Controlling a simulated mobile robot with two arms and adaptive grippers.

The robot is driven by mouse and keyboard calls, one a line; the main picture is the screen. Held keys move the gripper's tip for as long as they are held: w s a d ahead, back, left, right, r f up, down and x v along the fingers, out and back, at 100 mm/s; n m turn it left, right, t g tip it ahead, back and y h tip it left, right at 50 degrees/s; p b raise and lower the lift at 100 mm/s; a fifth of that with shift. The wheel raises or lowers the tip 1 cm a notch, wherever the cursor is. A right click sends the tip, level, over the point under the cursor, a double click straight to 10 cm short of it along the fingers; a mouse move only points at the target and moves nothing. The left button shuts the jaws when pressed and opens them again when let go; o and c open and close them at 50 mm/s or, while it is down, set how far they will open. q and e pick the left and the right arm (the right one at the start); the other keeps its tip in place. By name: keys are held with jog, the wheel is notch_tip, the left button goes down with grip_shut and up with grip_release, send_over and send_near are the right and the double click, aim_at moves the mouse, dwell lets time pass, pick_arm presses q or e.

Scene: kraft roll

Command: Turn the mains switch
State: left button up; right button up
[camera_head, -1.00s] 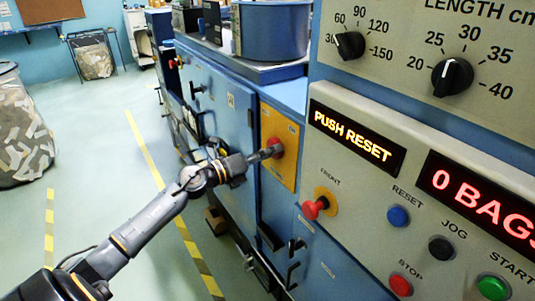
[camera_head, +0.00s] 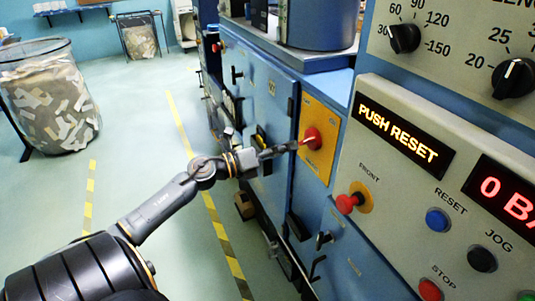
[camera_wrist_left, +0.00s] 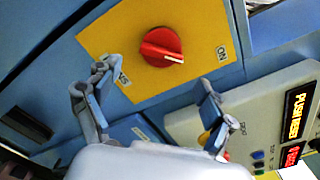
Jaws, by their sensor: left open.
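The mains switch is a red rotary knob (camera_head: 312,138) on a yellow plate (camera_head: 318,165) on the blue machine front. In the left wrist view the red knob (camera_wrist_left: 161,47) has a white pointer line aimed to the right, near the ON label (camera_wrist_left: 221,53). Another label, partly hidden by a finger, is at the lower left of the plate. My left gripper (camera_head: 285,149) is close in front of the knob. In the wrist view its two fingers (camera_wrist_left: 150,92) are spread apart, below the knob and not around it. My right gripper is not in view.
A control panel beside the plate has a red FRONT button (camera_head: 348,203), a blue RESET button (camera_head: 437,219) and a red STOP button (camera_head: 430,290). Its display (camera_head: 399,138) reads PUSH RESET. A mesh bin (camera_head: 50,100) stands on the left; the floor between is open.

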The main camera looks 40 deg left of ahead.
pick_arm(q)
jog(key=v, duration=0.5)
jog(key=shift+s, duration=0.25)
jog(key=shift+a+f, duration=0.1)
